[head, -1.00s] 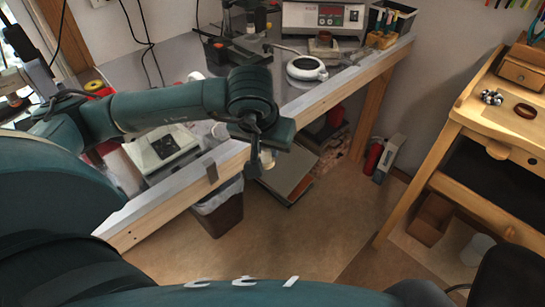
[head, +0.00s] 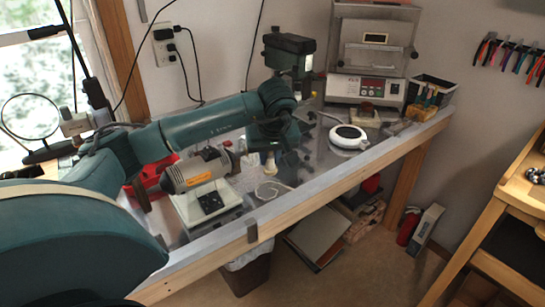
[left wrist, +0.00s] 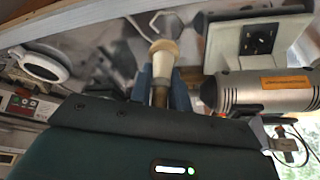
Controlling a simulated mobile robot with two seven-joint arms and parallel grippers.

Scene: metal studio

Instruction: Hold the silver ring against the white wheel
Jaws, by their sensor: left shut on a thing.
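My left gripper (head: 270,152) is over the bench, right of the grey motor (head: 196,174) with an orange label. Its fingers (left wrist: 160,88) are shut on a pale tapered piece (left wrist: 161,68) with a tan rounded end. The piece also shows below the gripper in the head view (head: 270,164). I cannot make out a silver ring on it. The motor sits on a white base (head: 205,207) with a black dial plate, and it also shows at the right of the left wrist view (left wrist: 262,91). I cannot clearly make out the white wheel. The right gripper is not in view.
A white round device (head: 348,137) lies on the metal bench (head: 300,192). A furnace (head: 372,55) on a control box stands at the back right. A white cable (head: 272,190) lies near the front edge. A red thing (head: 150,180) stands left of the motor.

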